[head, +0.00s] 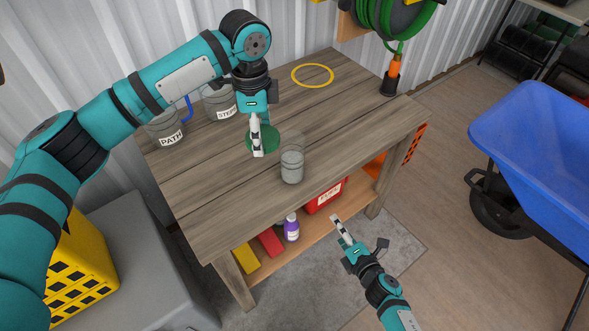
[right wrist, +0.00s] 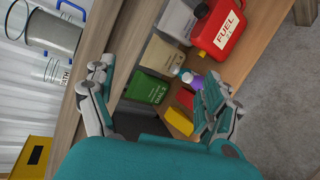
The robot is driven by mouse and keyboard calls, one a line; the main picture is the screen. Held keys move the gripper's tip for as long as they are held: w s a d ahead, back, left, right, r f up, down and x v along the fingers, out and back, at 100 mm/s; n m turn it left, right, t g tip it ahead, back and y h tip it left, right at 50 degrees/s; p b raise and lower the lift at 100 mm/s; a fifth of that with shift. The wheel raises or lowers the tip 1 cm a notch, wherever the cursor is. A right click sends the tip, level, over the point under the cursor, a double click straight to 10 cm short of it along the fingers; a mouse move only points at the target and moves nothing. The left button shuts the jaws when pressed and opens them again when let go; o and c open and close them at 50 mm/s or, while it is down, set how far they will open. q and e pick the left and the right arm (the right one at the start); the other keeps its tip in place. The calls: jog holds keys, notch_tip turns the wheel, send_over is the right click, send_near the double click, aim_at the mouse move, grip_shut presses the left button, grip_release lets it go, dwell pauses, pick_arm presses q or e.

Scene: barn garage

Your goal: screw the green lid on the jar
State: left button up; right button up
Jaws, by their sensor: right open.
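The jar (head: 292,166) is a clear, greyish cylinder standing upright near the front edge of the wooden table, with nothing seen on top. A flat green disc, which looks like the green lid (head: 270,145), shows just behind and left of the jar. My left gripper (head: 257,152) points down over the disc, its fingers covering part of it. I see the fingers edge-on and cannot tell whether they hold it. My right gripper (head: 337,222) is off the table's front side, low and apart from the jar. Its fingers are spread and empty in the right wrist view (right wrist: 155,100).
A yellow ring (head: 312,75) lies at the back. The lower shelf holds a red fuel can (right wrist: 222,28), a green box (right wrist: 147,87) and a purple bottle (head: 291,228). A blue wheelbarrow (head: 535,130) stands right.

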jog(key=w+a+r+n+t+y+b, duration=0.1)
jog(key=w+a+r+n+y, duration=0.25)
jog(key=r+n, duration=0.4)
jog(key=n+y+b, duration=0.2)
jog(key=n, duration=0.9)
send_near(299, 157)
pick_arm(q)
jog(key=w+d+r+m, duration=0.1)
jog(key=w+d+m, duration=0.5)
jog(key=m, duration=0.5)
jog(key=shift+w+d, duration=0.35)
pick_arm(e)
jog(key=shift+w+a+f+m, duration=0.25)
jog(key=shift+w+a+m, duration=0.1)
jog(key=shift+w, duration=0.1)
jog(key=x, duration=1.2)
jog(key=shift+d+r, duration=0.1)
jog(key=shift+r, duration=0.15)
jog(key=shift+c, duration=0.3)
grip_shut()
pick_arm(q)
jog(key=shift+f, duration=2.45)
jog(key=shift+f, duration=0.1)
